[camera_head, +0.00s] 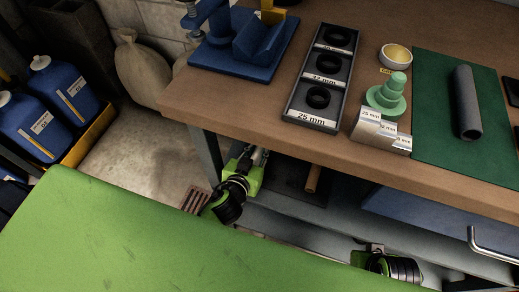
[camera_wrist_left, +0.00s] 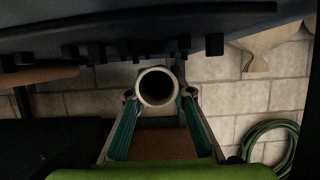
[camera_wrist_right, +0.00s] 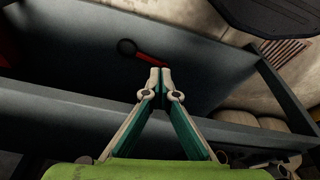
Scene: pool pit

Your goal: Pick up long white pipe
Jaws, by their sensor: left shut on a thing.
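The white pipe (camera_wrist_left: 143,98) shows end-on in the left wrist view as a pale round rim with a dark bore. My left gripper (camera_wrist_left: 159,94) has its two fingers shut on it, one on each side. In the head view my left gripper (camera_head: 261,157) is beside the bench's front edge, below the top; the pipe's length cannot be made out there. My right gripper (camera_wrist_right: 160,73) has its fingertips together with nothing visible between them. In the head view, the right wrist is low in front of the bench, its fingers mostly hidden.
The workbench (camera_head: 250,118) carries a blue vise (camera_head: 245,45), a black ring tray (camera_head: 298,104), green stepped part (camera_head: 386,97) and grey pipe (camera_head: 467,103) on a green mat (camera_head: 430,145). A red-handled tool (camera_wrist_right: 150,59) lies before my right gripper. Blue jugs (camera_head: 67,88) stand left.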

